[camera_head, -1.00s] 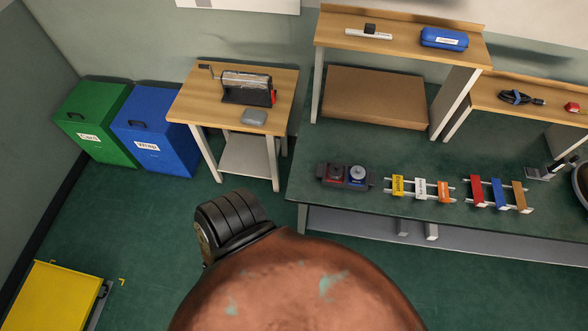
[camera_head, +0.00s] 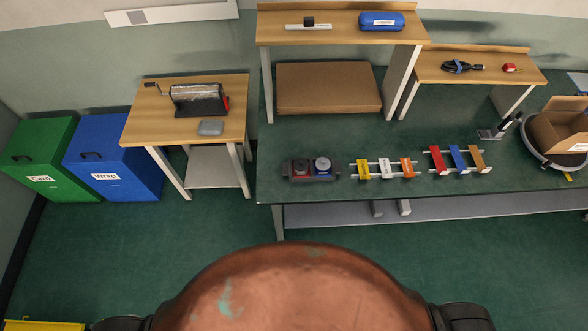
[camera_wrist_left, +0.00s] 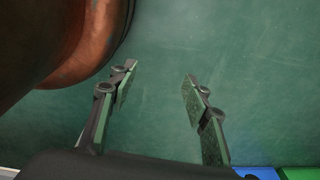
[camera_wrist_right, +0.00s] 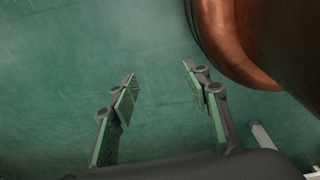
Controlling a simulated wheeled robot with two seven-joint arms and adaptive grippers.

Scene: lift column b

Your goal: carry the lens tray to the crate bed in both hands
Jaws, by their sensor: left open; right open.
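A dark tray (camera_head: 311,171) with grips at its ends lies near the front left of the green bench (camera_head: 330,198). It holds a round piece on red and one on blue; I take it for the lens tray. I cannot tell for certain which thing is the crate bed; an open cardboard box (camera_head: 556,134) stands in a round grey holder at the bench's right. My left gripper (camera_wrist_left: 160,73) is open and empty above the green floor. My right gripper (camera_wrist_right: 158,72) is open and empty over the floor too. Neither gripper's fingers show in the head view.
A wooden side table (camera_head: 232,113) bears a hand-cranked machine. Blue (camera_head: 118,165) and green (camera_head: 40,165) bins stand left of it. Racks of coloured blocks (camera_head: 385,168) lie right of the tray. Shelves stand behind. A yellow thing (camera_head: 42,326) shows at bottom left. Floor before the bench is clear.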

